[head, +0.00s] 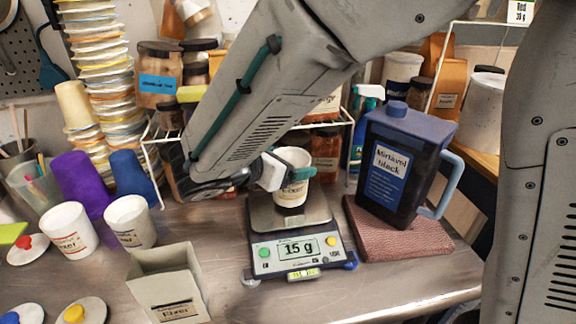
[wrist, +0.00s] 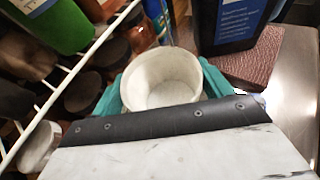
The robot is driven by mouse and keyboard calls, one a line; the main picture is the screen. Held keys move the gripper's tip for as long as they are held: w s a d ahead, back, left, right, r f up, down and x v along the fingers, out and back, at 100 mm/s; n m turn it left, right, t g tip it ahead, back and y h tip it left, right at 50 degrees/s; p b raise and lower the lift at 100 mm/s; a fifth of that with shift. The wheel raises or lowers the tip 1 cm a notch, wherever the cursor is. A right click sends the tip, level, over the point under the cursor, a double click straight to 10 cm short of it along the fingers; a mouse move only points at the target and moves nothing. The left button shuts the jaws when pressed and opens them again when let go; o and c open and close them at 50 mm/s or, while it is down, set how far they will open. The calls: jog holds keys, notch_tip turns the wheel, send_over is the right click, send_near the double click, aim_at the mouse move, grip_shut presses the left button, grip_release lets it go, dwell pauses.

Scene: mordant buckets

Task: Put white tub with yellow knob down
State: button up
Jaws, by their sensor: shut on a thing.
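My gripper (head: 286,172) reaches in from above and is shut on a small white tub (head: 291,192) with a printed label. In the wrist view the open, lidless tub (wrist: 165,78) sits between the teal fingers (wrist: 163,88), and its inside looks pale and empty. The tub is upright over the plate of the scale (head: 262,215); I cannot tell whether its base touches. The scale display (head: 298,249) reads 15 g. A white lid with a yellow knob (head: 75,314) lies on the bench at the lower left.
A dark jug (head: 397,165) stands on a reddish-brown mat (head: 420,240) right of the scale. Two white tubs (head: 68,230) (head: 130,222) and a grey box (head: 168,285) stand to the left. A wire rack of jars is behind.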

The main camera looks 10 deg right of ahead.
jog(key=shift+f, duration=0.6)
jog(key=shift+f, duration=0.1)
jog(key=o, duration=1.1)
jog(key=shift+c, duration=0.2)
